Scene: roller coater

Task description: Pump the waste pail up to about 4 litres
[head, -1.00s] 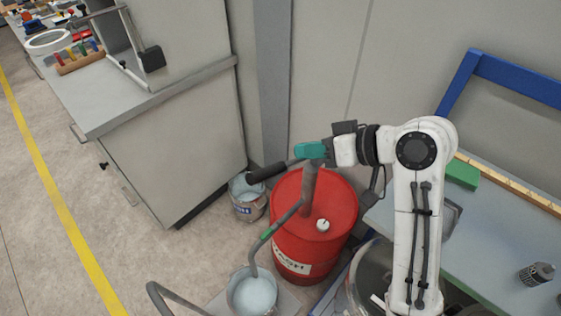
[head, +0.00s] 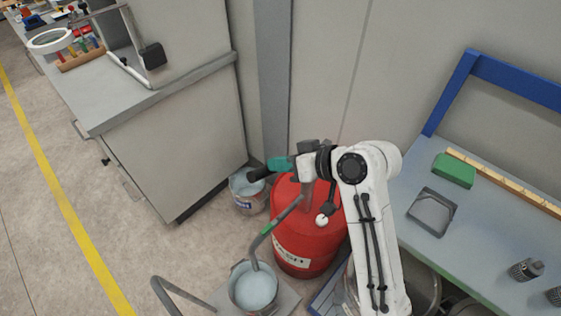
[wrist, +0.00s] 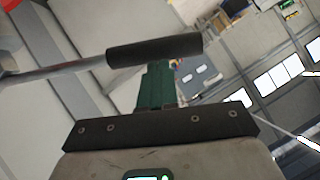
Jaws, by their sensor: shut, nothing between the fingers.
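The red drum (head: 306,232) stands by the wall, with a hand pump on top. The pump lever's black grip (head: 257,174) points left; it also shows in the wrist view (wrist: 155,51) with its metal rod. My gripper (head: 276,164), with teal fingers, is shut and empty at the grip. In the wrist view its fingertips (wrist: 158,68) meet the grip's edge; whether they touch is unclear. The pump's grey spout (head: 272,229), with a green band, ends over a metal pail (head: 238,295) holding pale blue liquid. The liquid's volume is not readable.
A second pail (head: 249,208) with pale liquid stands between the drum and the grey cabinet (head: 180,140). A workbench (head: 470,245) holds a green block (head: 454,170) and a tray (head: 432,212). Floor at left is clear.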

